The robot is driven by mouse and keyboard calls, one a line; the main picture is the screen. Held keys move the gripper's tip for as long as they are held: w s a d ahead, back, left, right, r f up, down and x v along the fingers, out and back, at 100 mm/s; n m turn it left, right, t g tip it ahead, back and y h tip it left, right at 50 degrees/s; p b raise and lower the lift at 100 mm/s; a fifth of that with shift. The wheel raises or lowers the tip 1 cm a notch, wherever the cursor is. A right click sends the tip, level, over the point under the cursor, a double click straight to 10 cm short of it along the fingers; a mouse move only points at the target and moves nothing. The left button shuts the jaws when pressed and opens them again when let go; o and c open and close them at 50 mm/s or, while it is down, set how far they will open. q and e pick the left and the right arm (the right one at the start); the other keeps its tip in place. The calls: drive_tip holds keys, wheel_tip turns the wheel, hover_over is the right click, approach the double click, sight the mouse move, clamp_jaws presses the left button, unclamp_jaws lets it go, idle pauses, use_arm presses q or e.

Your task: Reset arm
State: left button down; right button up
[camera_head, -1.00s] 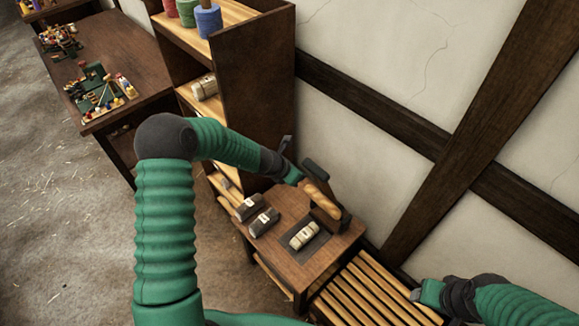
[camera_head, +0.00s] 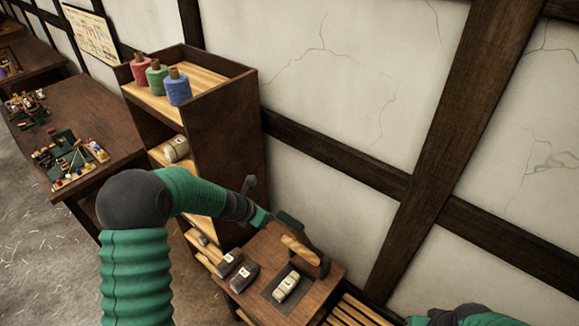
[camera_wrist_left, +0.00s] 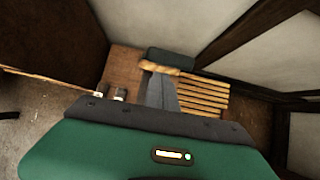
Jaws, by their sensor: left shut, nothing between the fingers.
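My left arm comes in from the left in the head view and reaches over a small wooden table (camera_head: 245,300). Its gripper (camera_head: 270,219) is near a dark stand with a tan roll (camera_head: 300,250) on it; the fingertips are hard to make out there. In the left wrist view the fingers (camera_wrist_left: 160,92) are together and empty, with the roll (camera_wrist_left: 157,68) beyond them. I cannot tell whether they touch it. My right arm shows only at the bottom right edge of the head view, and its gripper (camera_head: 420,321) is mostly cut off.
On the small table lie a pale labelled bundle (camera_head: 286,286) on a dark mat and two dark labelled blocks (camera_head: 229,263). A shelf (camera_head: 230,120) with spools stands behind my left arm. A slatted bench (camera_head: 352,312) is at the right, below the wall.

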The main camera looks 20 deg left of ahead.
use_arm(q)
drive_tip(key=s+d+f+m+g+y+b, duration=0.1)
drive_tip(key=s+d+f+m+g+b, duration=0.1)
drive_tip(key=s+f+m+b, duration=0.7)
drive_tip(key=s+d+f+m+g+y+b, duration=0.1)
drive_tip(key=s+d+f+m+g+b, duration=0.1)
drive_tip(key=s+f+m+b, duration=0.7)
drive_tip(key=s+m+b, duration=0.6)
drive_tip(key=s+m, duration=0.2)
drive_tip(key=m, duration=0.5)
drive_tip(key=shift+d+f+m+y, duration=0.3)
drive_tip(key=shift+d+f+y, duration=0.05)
drive_tip(key=shift+f+y, duration=0.05)
drive_tip(key=shift+w+a, duration=0.15)
